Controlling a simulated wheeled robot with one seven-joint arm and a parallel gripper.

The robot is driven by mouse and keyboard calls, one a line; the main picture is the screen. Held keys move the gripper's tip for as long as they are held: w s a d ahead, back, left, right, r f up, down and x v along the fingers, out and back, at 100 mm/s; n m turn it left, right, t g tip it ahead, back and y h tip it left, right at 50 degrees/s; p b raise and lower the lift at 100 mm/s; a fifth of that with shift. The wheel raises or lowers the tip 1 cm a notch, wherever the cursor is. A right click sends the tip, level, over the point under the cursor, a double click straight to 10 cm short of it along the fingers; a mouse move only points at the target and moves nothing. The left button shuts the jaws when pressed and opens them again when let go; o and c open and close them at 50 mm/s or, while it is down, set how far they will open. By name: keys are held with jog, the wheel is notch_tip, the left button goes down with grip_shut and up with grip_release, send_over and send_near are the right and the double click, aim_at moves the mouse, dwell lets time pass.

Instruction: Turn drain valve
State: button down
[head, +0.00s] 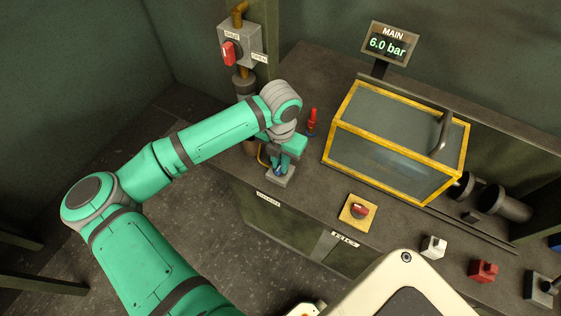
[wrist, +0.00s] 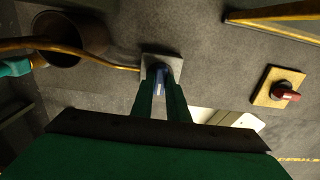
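The valve with a blue handle (head: 279,170) sits on a small grey plate (head: 283,182) at the counter's front left corner. A label below the plate is too small to read for certain. In the wrist view the blue handle (wrist: 161,80) lies between the two green fingers of my gripper (wrist: 161,92), which are close together with the handle filling the gap. My gripper (head: 281,160) hides part of the valve in the head view. The display (head: 388,44) reads MAIN 6.0 bar.
A red knob (head: 358,211) on a yellow plate stands to the right. A yellow-framed clear box (head: 385,150) is behind it. A red-handled valve (head: 229,52) is on the post. A brown pipe opening (wrist: 75,38) lies left of the valve. A red upright item (head: 312,121) stands behind my gripper.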

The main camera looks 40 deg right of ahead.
jog(key=m, duration=0.4)
jog(key=shift+m, duration=0.4)
jog(key=m, duration=0.4)
jog(key=shift+m, duration=0.3)
jog(key=m, duration=0.4)
jog(key=shift+m, duration=2.2)
jog(key=c, duration=1.7)
grip_release()
